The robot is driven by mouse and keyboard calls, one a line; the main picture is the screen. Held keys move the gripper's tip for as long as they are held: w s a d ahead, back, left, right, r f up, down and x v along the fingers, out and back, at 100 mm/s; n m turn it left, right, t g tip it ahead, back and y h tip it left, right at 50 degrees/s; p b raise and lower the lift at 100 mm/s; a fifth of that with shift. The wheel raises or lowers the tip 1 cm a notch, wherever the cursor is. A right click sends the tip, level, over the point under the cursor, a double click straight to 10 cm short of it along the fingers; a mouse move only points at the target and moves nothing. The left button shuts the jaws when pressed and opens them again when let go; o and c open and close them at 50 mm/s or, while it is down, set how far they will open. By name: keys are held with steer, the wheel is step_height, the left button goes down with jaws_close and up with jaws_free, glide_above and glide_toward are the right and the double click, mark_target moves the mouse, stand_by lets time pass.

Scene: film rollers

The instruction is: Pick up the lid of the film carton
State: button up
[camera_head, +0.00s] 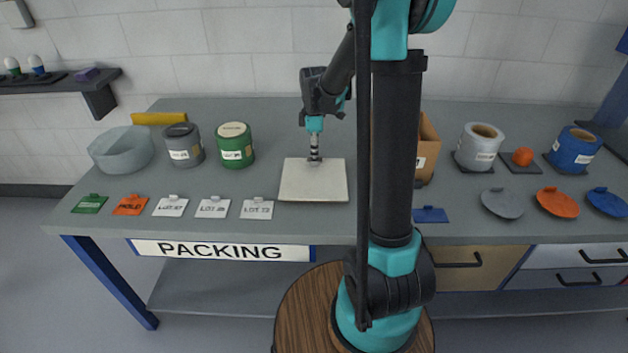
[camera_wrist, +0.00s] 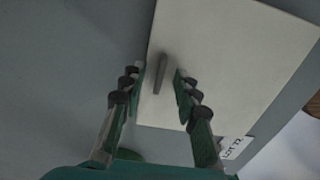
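The lid of the film carton appears to be the cream square plate (camera_head: 313,186) on the table, left of my arm. It fills much of the wrist view (camera_wrist: 225,60), with a narrow raised grip (camera_wrist: 161,74) on it. My gripper (camera_head: 314,160) points down over the lid's far part. In the wrist view my gripper (camera_wrist: 160,75) is open, with a fingertip on each side of the grip and gaps between. An open brown carton (camera_head: 428,150) stands right of my arm, partly hidden by it.
Left are a grey tub (camera_head: 121,150), a dark can (camera_head: 184,145) and a green can (camera_head: 236,145). Several tags, including a white one (camera_head: 257,208), line the front edge.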

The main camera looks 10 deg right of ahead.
steer(key=shift+c, duration=0.2)
jaws_close()
steer(key=shift+r, duration=0.1)
